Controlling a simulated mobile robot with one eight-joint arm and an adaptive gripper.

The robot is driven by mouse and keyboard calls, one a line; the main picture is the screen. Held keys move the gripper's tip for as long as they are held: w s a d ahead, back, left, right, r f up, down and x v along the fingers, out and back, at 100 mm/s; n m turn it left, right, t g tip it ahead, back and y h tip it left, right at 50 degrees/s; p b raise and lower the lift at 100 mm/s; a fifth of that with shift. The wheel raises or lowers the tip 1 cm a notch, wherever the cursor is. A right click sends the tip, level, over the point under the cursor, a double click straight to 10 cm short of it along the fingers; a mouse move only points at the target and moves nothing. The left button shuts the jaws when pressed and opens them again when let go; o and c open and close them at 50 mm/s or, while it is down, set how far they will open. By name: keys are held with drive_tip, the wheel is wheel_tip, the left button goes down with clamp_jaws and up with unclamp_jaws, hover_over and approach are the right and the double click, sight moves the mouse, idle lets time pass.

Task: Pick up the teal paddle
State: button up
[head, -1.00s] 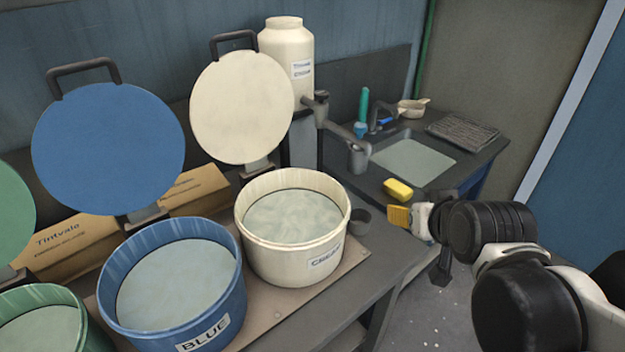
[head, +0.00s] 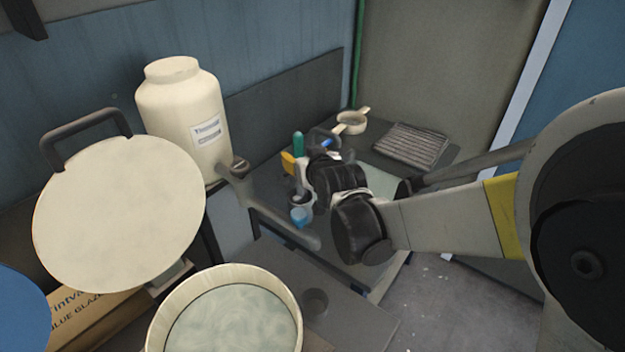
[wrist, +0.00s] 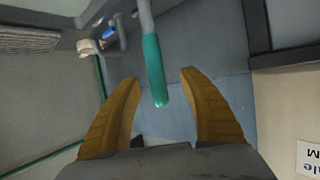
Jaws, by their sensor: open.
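The teal paddle (head: 298,144) stands upright by the counter sink in the head view; its lower part is largely hidden by my wrist. In the wrist view, the teal handle (wrist: 154,70) reaches down between my two yellow fingers, with a grey shaft above it. My gripper (wrist: 160,82) is open around the handle's end, a finger on each side with visible gaps. In the head view, the yellow fingers of my gripper (head: 288,162) are just beside the teal handle, partly hidden by it.
A pale scoop (head: 350,122) and ribbed rack (head: 412,145) lie behind. The cream bucket (head: 160,330) is in front. A light blue object (head: 300,216) shows below my wrist.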

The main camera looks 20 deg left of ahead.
sight(300, 151)
drive_tip(key=x, duration=0.1)
drive_tip(key=b+x, duration=0.1)
drive_tip(key=x, duration=0.3)
drive_tip(key=shift+w+d+f+b, duration=0.1)
drive_tip(key=shift+w+d+b, duration=0.15)
drive_tip(key=shift+b, duration=0.1)
drive_tip(key=shift+s, duration=0.1)
drive_tip(key=shift+c, duration=0.6)
clamp_jaws()
